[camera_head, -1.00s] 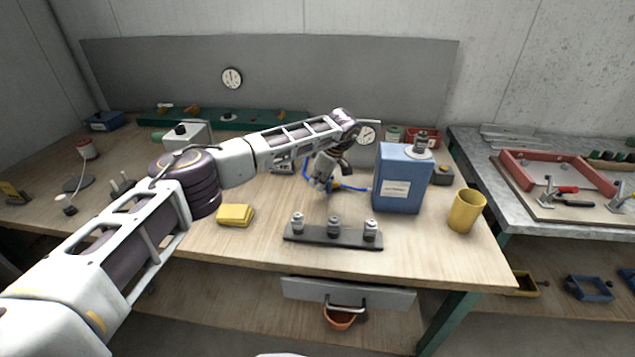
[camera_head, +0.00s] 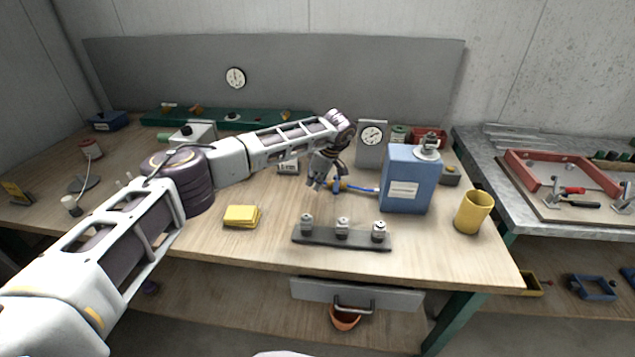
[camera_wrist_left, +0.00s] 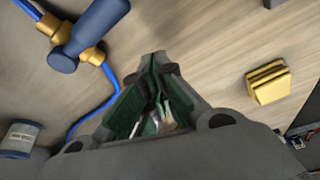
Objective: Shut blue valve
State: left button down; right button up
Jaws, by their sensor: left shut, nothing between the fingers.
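The blue valve has a blue lever handle (camera_wrist_left: 92,34) on a brass body (camera_wrist_left: 45,25), at the upper left of the left wrist view. The handle lies crosswise to the brass body. Blue hose (camera_wrist_left: 112,85) runs from both ends of the body. In the head view the valve (camera_head: 338,186) is small, on the table left of the blue box. My left gripper (camera_head: 315,186) is just left of the valve, pointing down, apart from the handle. Its fingers (camera_wrist_left: 157,62) are shut and empty in the left wrist view. My right gripper is out of view.
The blue box (camera_head: 410,180) stands right of the valve, with a yellow cup (camera_head: 473,212) beyond it. A dark rack (camera_head: 340,238) with several small weights lies in front. A yellow block (camera_head: 241,216) is at left. Bare tabletop lies between block and rack.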

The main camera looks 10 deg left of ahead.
pick_arm(q)
jog(key=shift+a+r, duration=0.15)
jog(key=shift+a, duration=0.05)
jog(key=shift+r, duration=0.25)
jog(key=shift+v, duration=1.05)
jog(key=v, duration=0.7)
jog(key=shift+w+d+b, duration=0.2)
jog(key=shift+w+b, duration=0.1)
jog(key=shift+w, duration=0.25)
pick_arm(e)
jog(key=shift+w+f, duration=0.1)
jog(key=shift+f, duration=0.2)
pick_arm(q)
jog(key=shift+r, duration=0.15)
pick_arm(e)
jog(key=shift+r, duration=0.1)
